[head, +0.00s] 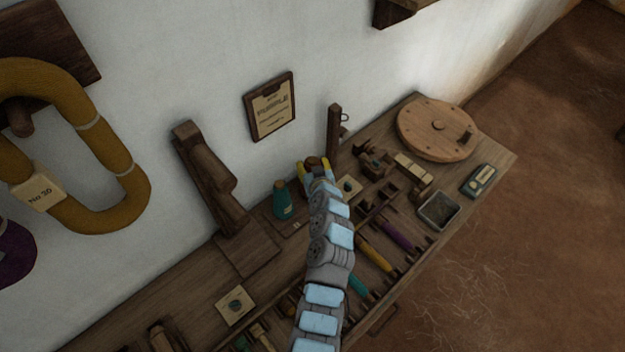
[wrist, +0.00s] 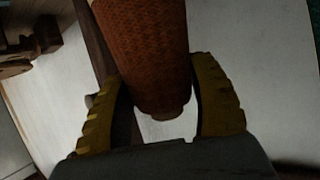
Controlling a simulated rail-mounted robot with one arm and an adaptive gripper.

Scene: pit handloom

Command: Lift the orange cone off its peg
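The orange cone (wrist: 155,50) fills the upper middle of the wrist view, with a textured orange-brown side and a narrower, paler end toward my palm. My gripper (wrist: 157,85) has its two yellow fingers on either side of this narrow end. The dark inner pads lie very close to the cone's sides; I cannot tell whether they touch or press on it. In the head view my gripper (head: 314,168) is at the back of the bench, near the wall, with a small brown top between its fingers. My wrist hides the rest there. The peg is not visible.
A teal cone (head: 282,200) stands just left of my gripper. A dark upright post (head: 333,135) rises close behind it at the right. The bench (head: 490,155) also holds a round wooden disc (head: 438,128), a metal tray (head: 438,211) and several coloured bobbins. A framed sign (head: 270,107) hangs behind.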

